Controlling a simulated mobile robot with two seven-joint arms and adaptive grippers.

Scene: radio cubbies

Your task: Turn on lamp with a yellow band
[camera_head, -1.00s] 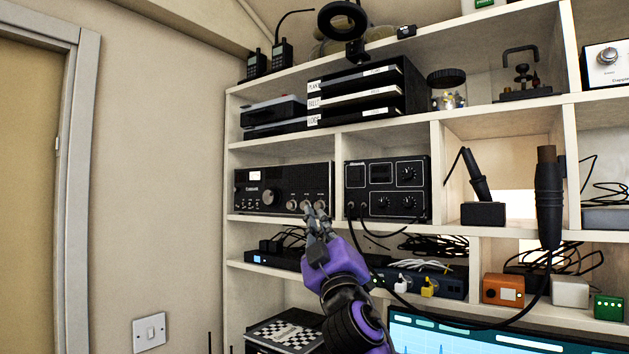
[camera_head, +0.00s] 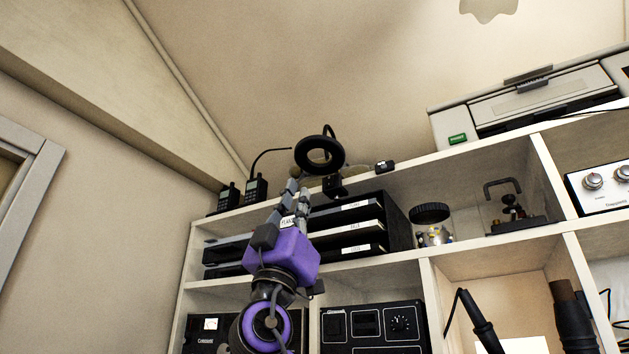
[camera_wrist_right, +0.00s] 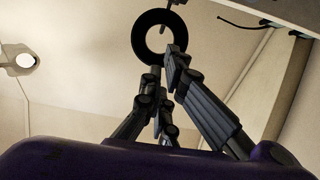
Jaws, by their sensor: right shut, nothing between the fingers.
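A black ring-shaped lamp (camera_head: 337,153) stands on a black base (camera_head: 334,187) on the top shelf. I cannot make out a yellow band on it. My purple right gripper (camera_head: 297,184) is raised in front of the shelves, with its fingers shut and empty. In the head view its fingertips are just below and left of the ring. In the right wrist view the ring (camera_wrist_right: 138,38) shows beyond the fingertips. Whether they touch the lamp I cannot tell. My left gripper is not in view.
Two handheld radios (camera_head: 256,190) stand left of the lamp, and a small black box (camera_head: 384,166) lies to its right. Black trays (camera_head: 395,228) and a jar (camera_head: 432,236) sit on the shelf below. A printer (camera_head: 540,98) is at the upper right.

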